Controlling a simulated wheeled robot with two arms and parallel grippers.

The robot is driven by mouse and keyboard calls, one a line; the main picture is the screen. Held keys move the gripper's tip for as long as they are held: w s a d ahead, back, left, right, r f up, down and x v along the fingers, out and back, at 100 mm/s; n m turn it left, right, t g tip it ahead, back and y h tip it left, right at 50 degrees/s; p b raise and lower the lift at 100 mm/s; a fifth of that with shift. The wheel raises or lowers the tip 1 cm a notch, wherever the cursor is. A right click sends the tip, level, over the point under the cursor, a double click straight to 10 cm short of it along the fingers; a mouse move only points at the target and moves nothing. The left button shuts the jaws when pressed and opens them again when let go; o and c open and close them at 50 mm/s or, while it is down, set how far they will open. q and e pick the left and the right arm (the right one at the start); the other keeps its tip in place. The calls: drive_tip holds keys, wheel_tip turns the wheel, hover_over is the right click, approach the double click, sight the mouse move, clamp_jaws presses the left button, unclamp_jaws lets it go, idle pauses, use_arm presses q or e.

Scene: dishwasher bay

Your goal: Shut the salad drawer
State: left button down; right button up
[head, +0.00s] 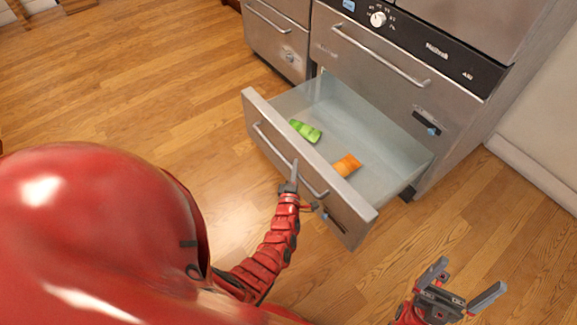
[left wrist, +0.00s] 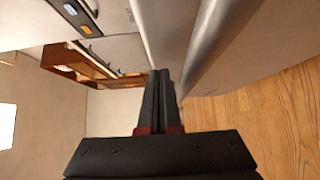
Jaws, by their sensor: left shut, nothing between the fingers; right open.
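The salad drawer (head: 346,213) is pulled out from the bottom of the steel appliance, with a long bar handle (head: 270,144) on its front. A green item (head: 306,131) and an orange item (head: 346,165) lie inside it. My left gripper (head: 294,170) is shut and empty, with its fingertips at the drawer front near the handle. In the left wrist view, the shut fingers (left wrist: 162,75) point along the metal bar handle (left wrist: 215,40); I cannot tell if they touch it. My right gripper (head: 462,282) is open and empty, above the floor to the right of the drawer.
Above the drawer is a closed steel front with a bar handle (head: 382,58) and a black control panel (head: 420,42) with a knob. Another steel cabinet (head: 277,42) stands to the left. A pale wall with a baseboard (head: 530,170) is at the right. The wooden floor (head: 110,100) is clear.

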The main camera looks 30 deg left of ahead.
use_arm(q)
drive_tip(key=shift+w+d, duration=0.25)
drive_tip(key=shift+w, duration=0.3)
